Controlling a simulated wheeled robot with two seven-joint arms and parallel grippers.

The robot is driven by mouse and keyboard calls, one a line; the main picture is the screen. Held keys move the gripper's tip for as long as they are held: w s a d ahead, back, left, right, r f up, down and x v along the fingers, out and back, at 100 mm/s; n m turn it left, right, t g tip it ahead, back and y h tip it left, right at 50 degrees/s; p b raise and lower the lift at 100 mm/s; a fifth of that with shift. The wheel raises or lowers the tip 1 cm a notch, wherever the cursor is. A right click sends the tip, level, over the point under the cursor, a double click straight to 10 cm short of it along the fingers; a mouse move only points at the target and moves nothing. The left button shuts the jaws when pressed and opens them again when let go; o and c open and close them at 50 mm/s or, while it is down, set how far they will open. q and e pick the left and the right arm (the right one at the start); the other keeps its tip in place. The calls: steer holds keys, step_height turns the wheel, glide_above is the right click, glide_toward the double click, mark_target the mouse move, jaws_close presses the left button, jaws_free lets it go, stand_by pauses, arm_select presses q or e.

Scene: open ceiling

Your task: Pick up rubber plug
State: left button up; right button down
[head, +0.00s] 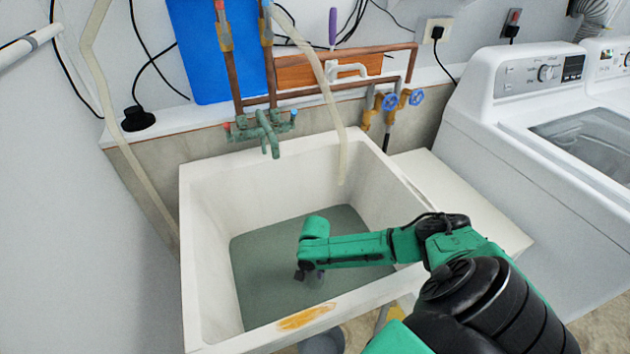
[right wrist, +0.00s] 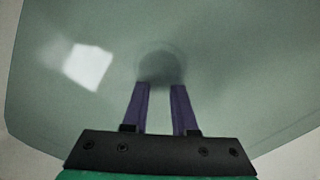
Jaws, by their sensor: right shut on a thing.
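My right gripper (head: 306,273) reaches down into the white sink (head: 205,225), over murky grey-green water (head: 260,265). In the right wrist view the gripper's two purple fingers (right wrist: 160,90) point into the water, with a gap between them. A dark, blurred round thing, which looks like the rubber plug (right wrist: 161,62), lies at the fingertips, and the fingers are shut on it. In the head view a faint grey round shape (head: 316,279) shows just beside the fingers. The water blurs its outline. My left gripper is not in view.
Green taps (head: 265,127) and a pale hose (head: 333,115) hang over the sink's back edge. A white washing machine (head: 500,135) stands to the right. A black round object (head: 138,119) sits on the back ledge.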

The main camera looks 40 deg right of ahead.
mark_target(315, 275)
step_height(315, 275, up, 19)
steer(key=p, duration=0.2)
steer(key=shift+f, duration=0.1)
steer(key=shift+p, duration=0.75)
